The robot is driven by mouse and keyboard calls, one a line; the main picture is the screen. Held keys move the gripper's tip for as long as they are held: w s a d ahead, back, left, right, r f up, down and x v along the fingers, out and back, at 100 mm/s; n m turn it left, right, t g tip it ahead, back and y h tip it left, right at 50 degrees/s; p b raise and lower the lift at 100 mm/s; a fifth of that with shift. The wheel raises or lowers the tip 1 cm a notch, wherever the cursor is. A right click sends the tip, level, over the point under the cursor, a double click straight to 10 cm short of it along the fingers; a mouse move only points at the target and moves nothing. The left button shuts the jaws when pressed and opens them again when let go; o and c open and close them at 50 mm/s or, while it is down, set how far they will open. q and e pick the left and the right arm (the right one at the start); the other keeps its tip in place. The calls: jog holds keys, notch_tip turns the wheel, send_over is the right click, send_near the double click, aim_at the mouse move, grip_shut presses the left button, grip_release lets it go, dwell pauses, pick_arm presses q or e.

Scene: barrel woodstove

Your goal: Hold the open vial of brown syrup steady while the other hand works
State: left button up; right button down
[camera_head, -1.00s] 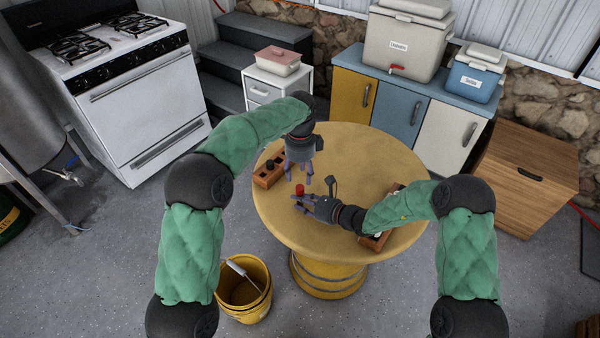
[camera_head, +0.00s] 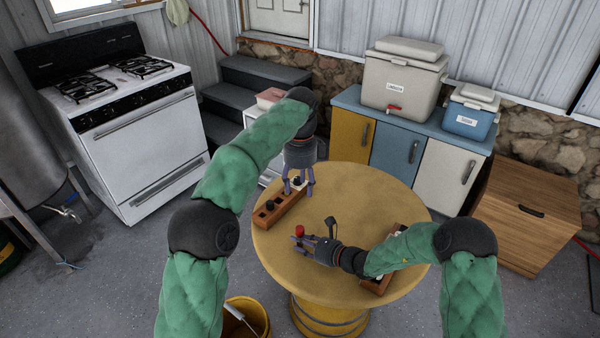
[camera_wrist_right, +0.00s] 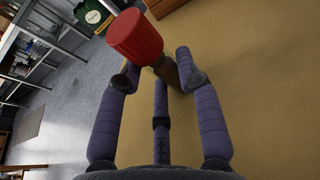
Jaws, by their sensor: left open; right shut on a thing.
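My right gripper (camera_head: 304,240) is shut on a small vial above the table. The vial has a red top (camera_head: 299,230), which looks like a cap in place. In the right wrist view the red top (camera_wrist_right: 135,36) is large, and part of a brown vial body (camera_wrist_right: 167,70) shows below it between the fingers. The vial looks tilted there. My left gripper (camera_head: 298,188) is open, pointing down at the far end of a wooden rack (camera_head: 284,214). A small dark and white item shows between its fingers. The syrup itself is not visible.
The round yellow table (camera_head: 350,195) has clear room at its back and right. A second wooden block (camera_head: 376,287) lies partly under my right forearm. A yellow bucket (camera_head: 262,312) stands on the floor. Coolers (camera_head: 402,85) stand on the cabinets behind.

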jog(key=c, duration=0.8)
grip_release()
